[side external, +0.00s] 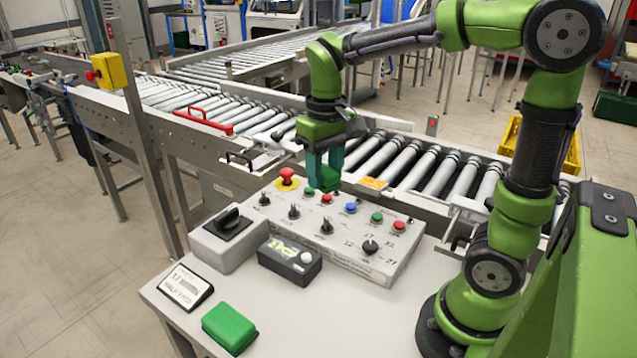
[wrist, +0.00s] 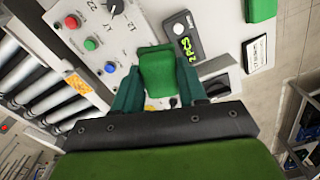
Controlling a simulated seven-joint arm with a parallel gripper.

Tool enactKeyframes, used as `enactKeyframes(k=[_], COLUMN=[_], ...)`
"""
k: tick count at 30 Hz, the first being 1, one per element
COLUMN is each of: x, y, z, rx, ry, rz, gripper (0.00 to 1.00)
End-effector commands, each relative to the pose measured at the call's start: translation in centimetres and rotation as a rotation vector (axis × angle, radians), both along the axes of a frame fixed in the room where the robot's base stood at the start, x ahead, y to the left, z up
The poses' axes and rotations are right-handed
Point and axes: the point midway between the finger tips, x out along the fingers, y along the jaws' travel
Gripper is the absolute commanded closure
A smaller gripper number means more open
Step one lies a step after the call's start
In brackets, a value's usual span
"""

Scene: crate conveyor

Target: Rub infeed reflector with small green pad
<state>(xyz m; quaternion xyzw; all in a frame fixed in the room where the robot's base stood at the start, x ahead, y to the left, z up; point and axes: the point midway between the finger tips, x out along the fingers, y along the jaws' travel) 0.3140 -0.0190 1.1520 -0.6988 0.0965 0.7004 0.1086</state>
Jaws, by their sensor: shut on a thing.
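My gripper (side external: 323,174) points down over the back part of the button panel, with teal fingers. In the wrist view my gripper (wrist: 158,85) is shut on a small green pad (wrist: 158,70). A larger green block (side external: 230,327) lies at the table's front edge; it also shows in the wrist view (wrist: 261,10). An orange patch (side external: 374,182) sits on the conveyor's near rail, also in the wrist view (wrist: 77,83). A small grey unit with a red spot (side external: 433,125) stands on the far rail. I cannot tell which is the infeed reflector.
The button panel (side external: 345,254) carries several knobs and buttons, with a red mushroom button (side external: 287,177) at its back left. A grey switch box (side external: 227,243), a black display box (side external: 290,260) and a label stand (side external: 183,288) are nearby. The roller conveyor (side external: 405,168) runs behind.

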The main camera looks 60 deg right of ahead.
Motion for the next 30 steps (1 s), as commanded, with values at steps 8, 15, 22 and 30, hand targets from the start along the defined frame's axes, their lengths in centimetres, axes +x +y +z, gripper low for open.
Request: enactKeyframes(k=[8,15,22,30], x=[1.6,-0.2,-1.9,-1.7], y=[-13.7,-22.2,-26.2,-25.8], z=[-0.2,-0.6,-0.9,-5.1], rx=[-0.002,-0.011,-0.016,-0.015], ry=[0.001,0.002,0.006,0.008], rz=[-0.281,-0.433,-0.505,-0.497], gripper=[0.83,0.83,0.83,0.83])
